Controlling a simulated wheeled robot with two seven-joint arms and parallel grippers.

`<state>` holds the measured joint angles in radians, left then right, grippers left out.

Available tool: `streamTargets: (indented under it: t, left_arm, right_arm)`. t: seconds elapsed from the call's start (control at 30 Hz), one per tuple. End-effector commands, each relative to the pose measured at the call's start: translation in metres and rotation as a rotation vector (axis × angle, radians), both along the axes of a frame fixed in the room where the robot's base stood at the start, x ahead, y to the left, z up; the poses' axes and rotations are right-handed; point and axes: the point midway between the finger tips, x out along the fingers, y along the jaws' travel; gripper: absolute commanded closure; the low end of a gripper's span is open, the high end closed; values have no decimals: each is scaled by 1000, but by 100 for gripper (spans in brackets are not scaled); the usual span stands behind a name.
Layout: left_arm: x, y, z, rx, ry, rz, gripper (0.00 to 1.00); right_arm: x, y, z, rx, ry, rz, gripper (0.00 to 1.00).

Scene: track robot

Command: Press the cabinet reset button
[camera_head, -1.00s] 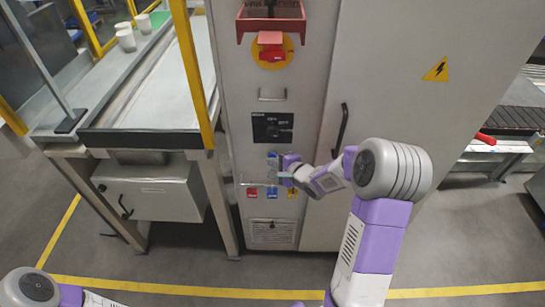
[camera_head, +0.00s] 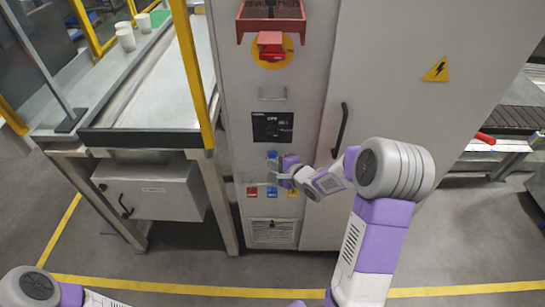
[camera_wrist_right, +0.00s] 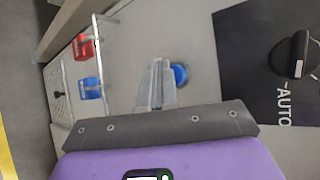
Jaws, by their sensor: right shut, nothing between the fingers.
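A round blue button (camera_wrist_right: 181,75) is on the front of the grey cabinet (camera_head: 235,100), below its black switch panel (camera_head: 272,127). It also shows in the head view as a small blue spot (camera_head: 272,155). My right gripper (camera_wrist_right: 158,64) is shut and empty. In the wrist view its fingertips are just beside the blue button; I cannot tell whether they touch the cabinet face. In the head view my right gripper (camera_head: 276,176) is in front of the cabinet, just below the button. My left gripper is out of view; only part of that arm shows.
Below the button, red (camera_head: 252,192), blue (camera_head: 272,191) and yellow (camera_head: 292,192) padlocks hang at a rail (camera_wrist_right: 67,85). A dial (camera_wrist_right: 297,55) is beside the button in the wrist view. A black door handle (camera_head: 341,130) and a yellow post (camera_head: 192,75) flank the area.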

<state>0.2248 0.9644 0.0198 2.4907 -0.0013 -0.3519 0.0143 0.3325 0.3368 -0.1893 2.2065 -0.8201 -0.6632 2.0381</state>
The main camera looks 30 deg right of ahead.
Motion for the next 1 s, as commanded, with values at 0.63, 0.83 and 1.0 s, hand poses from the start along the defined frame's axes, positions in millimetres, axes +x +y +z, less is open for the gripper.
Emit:
streamTargets:
  t: [0.63,0.83,1.0]
  left_arm:
    - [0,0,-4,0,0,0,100]
    - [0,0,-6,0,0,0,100]
    - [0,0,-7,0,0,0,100]
  right_arm:
    - [-21,13,-1,2,2,0,100]
    - [-38,23,0,1,0,0,100]
    - [-46,28,0,0,1,0,100]
